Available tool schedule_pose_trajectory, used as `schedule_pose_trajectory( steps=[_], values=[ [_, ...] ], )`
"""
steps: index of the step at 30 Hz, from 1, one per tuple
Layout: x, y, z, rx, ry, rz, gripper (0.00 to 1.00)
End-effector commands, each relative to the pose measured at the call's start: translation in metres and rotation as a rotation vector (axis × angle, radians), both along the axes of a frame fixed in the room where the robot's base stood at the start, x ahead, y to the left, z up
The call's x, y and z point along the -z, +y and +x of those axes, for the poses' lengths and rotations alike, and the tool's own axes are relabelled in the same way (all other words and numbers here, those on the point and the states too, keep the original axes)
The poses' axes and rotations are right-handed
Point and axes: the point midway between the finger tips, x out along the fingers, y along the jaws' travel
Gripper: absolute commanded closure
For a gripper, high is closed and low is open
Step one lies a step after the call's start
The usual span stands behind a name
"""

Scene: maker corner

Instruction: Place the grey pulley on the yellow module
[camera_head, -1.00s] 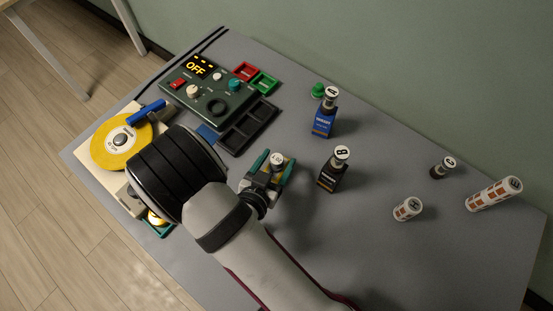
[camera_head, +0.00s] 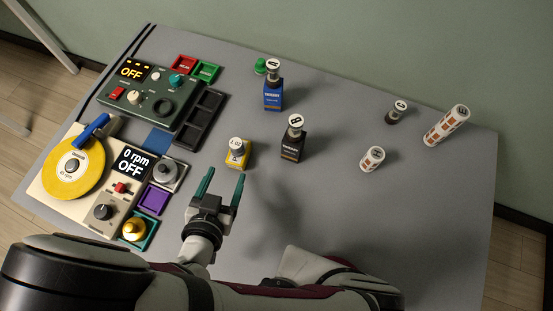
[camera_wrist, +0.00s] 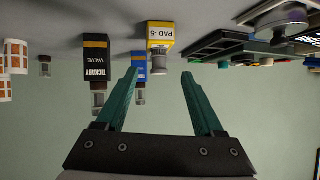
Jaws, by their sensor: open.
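The yellow module (camera_head: 240,160) stands upright on the grey table, left of the black module. A short grey round piece with a pale labelled top, which looks like the grey pulley (camera_head: 236,143), sits on top of it. In the wrist view, which is upside down, the yellow module (camera_wrist: 161,34) shows with the flanged pulley (camera_wrist: 158,65) against its top end. My gripper (camera_head: 226,172) is open and empty, in front of the module and apart from it. The wrist view shows both teal fingers spread (camera_wrist: 160,73) with nothing between them.
Left are the control box (camera_head: 150,112), black tray (camera_head: 187,134), yellow disc (camera_head: 66,180) and purple pad (camera_head: 155,200). The table's right front is mostly clear.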

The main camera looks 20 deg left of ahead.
Motion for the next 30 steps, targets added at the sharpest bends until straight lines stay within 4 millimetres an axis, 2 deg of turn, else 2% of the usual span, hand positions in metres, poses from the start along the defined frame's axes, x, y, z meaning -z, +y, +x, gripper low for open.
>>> schedule_pose_trajectory(
  steps=[2,5,7,8,9,11,12,15,18,22,30],
  values=[
    [-0.001,0.010,0.023,0.081,0.211,0.107,0.31],
    [-0.020,0.018,0.051,0.123,0.515,0.260,0.31],
    [-0.048,0.006,0.070,0.114,0.682,0.340,0.31],
    [-0.063,-0.007,0.076,0.106,0.740,0.361,0.31],
    [-0.081,-0.031,0.081,0.100,0.807,0.371,0.31],
    [-0.104,-0.079,0.080,0.114,0.885,0.354,0.31],
    [-0.115,-0.115,0.073,0.147,0.928,0.327,0.31],
    [-0.132,-0.192,0.042,0.285,1.018,0.254,0.31],
    [-0.140,-0.236,0.011,0.419,1.080,0.215,0.31],
    [-0.144,-0.254,-0.005,0.490,1.114,0.199,0.31],
    [-0.144,-0.253,-0.006,0.489,1.118,0.197,0.31]
  ],
)
